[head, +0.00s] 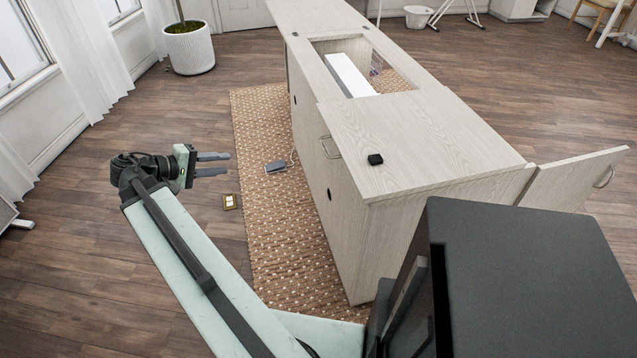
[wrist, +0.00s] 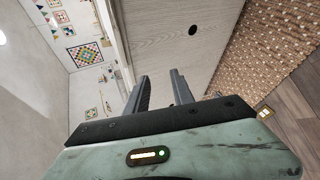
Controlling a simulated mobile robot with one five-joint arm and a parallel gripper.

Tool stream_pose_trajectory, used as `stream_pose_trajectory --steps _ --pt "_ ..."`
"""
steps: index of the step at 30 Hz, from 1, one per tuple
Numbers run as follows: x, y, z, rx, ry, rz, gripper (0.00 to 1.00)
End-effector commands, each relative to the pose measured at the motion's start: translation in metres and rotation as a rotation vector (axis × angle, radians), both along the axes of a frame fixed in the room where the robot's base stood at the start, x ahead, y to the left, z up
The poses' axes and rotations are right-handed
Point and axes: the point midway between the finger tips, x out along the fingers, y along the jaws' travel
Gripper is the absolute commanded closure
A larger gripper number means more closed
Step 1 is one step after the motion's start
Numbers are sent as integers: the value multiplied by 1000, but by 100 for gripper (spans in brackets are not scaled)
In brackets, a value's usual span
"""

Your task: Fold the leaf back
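The pale wood-grain sewing cabinet (head: 335,205) stands right of my arm. Its near top panel (head: 425,135), apparently the leaf, lies flat and is slightly wider than the top beyond it. A rectangular opening there shows a white machine part (head: 350,75) inside. My gripper (head: 214,164) is in the air left of the cabinet, apart from it, with its two fingers separated and nothing between them. In the wrist view the fingers (wrist: 160,90) are apart and empty, with the pale wood-grain cabinet panel (wrist: 170,35) beyond them.
A door (head: 575,180) stands open at the right end. A wire handle (head: 330,147) sticks out on the cabinet's side. A grey pedal (head: 276,167) lies on the rug (head: 255,125). Floor left of the rug is mostly clear.

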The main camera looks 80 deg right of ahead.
Motion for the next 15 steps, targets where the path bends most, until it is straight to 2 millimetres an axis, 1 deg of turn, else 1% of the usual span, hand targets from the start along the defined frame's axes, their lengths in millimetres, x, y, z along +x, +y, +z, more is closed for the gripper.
stream_pose_trajectory --steps 1,2,3,5,6,9,10,12,15 --pt "-35 -25 -36 -70 61 -69 71" --pt "-55 -37 -39 -113 100 -106 71" --pt "-80 -50 -40 -168 154 -153 71" --pt "-115 -65 -41 -240 233 -218 71" --pt "-136 -73 -40 -282 282 -257 71" --pt "-175 -83 -36 -363 387 -334 71" --pt "-183 -84 -35 -381 412 -351 71" --pt "-197 -86 -30 -413 457 -380 71" --pt "-206 -87 -24 -433 488 -400 71"
